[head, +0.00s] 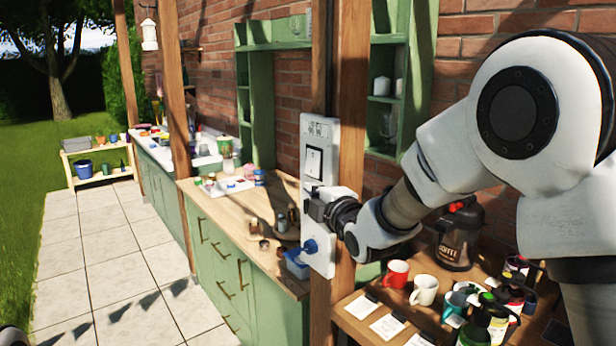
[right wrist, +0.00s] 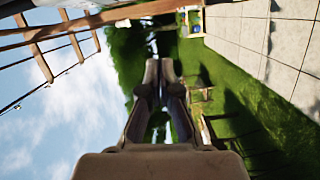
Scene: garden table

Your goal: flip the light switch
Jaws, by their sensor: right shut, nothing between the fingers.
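The light switch (head: 314,162) is a white rocker with a dark outline on a tall white panel (head: 320,130), fixed to a wooden post. My right gripper (head: 313,207) is just below the switch in the head view, across the front of the panel, its fingers pointing left. I cannot tell whether it touches the panel. In the right wrist view its two fingers (right wrist: 165,78) are together with nothing between them; neither switch nor panel shows there. My right gripper hides the middle of the panel.
A blue tap (head: 302,249) sticks out from the lower panel. A wooden counter (head: 235,212) with small items lies to the left. On the right, a table holds a red mug (head: 396,273), a white mug (head: 424,290) and a coffee dispenser (head: 459,236). The paved path is clear.

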